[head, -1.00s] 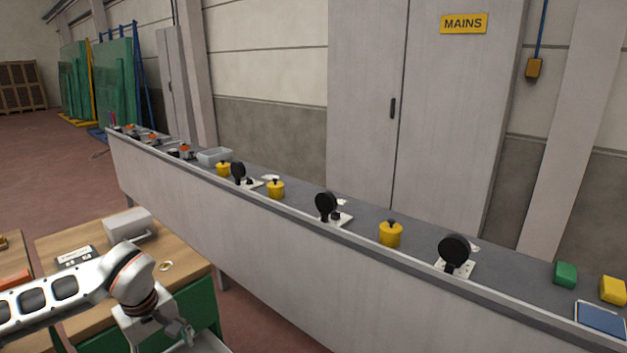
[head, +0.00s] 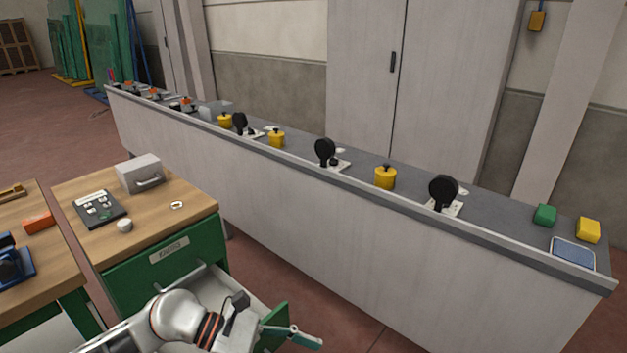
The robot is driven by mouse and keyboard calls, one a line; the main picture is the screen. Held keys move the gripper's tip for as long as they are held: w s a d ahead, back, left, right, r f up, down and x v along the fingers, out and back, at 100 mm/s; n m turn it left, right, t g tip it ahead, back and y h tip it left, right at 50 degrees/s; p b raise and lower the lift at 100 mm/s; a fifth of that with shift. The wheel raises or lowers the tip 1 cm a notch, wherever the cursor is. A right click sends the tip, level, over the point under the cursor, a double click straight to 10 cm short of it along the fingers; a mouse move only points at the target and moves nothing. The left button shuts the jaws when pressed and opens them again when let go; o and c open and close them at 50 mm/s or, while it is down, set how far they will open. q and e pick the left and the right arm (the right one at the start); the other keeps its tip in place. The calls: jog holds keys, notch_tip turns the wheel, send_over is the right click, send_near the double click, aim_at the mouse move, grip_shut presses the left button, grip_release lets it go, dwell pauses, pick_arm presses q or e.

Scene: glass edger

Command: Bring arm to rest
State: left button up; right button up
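My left arm comes in at the bottom left, low over an open drawer (head: 213,283) of the green cabinet. Its gripper (head: 312,342) points right, past the drawer's green front, near the bottom edge of the view. One finger shows clearly; the gap between the fingers cannot be made out. I see nothing held in it. Whether the gripper touches the drawer front cannot be told. My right arm and gripper are out of view.
The cabinet's wooden top (head: 190,215) bears a grey box (head: 139,174), a dark panel (head: 98,208) and a small white knob (head: 124,225). A long grey counter (head: 330,235) with yellow pots and black discs runs behind. Red floor is free at lower middle.

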pick_arm(q)
jog(key=w+d+r+n+t+h, duration=0.25)
jog(key=r+n+t+h, duration=0.35)
jog(key=n, duration=0.7)
jog(key=w+a+f+n+t+y+b, duration=0.15)
jog(key=a+f+n+t+y, duration=0.4)
jog(key=n, duration=0.65)
jog(key=w+a+f+n+t+y, duration=0.2)
jog(key=a+f+n+t+y, duration=0.3)
jog(key=n, duration=0.6)
jog(key=s+a+f+n+g+y, duration=0.2)
jog(key=s+a+f+n, duration=0.3)
jog(key=f, duration=0.5)
jog(key=s+a+f+n+g+y, duration=0.2)
jog(key=s+a+f+n+y, duration=0.2)
jog(key=s+f+n, duration=0.4)
jog(key=shift+a+f+n+g, duration=0.35)
jog(key=shift+a+f+n, duration=0.35)
jog(key=shift+a+f, duration=0.2)
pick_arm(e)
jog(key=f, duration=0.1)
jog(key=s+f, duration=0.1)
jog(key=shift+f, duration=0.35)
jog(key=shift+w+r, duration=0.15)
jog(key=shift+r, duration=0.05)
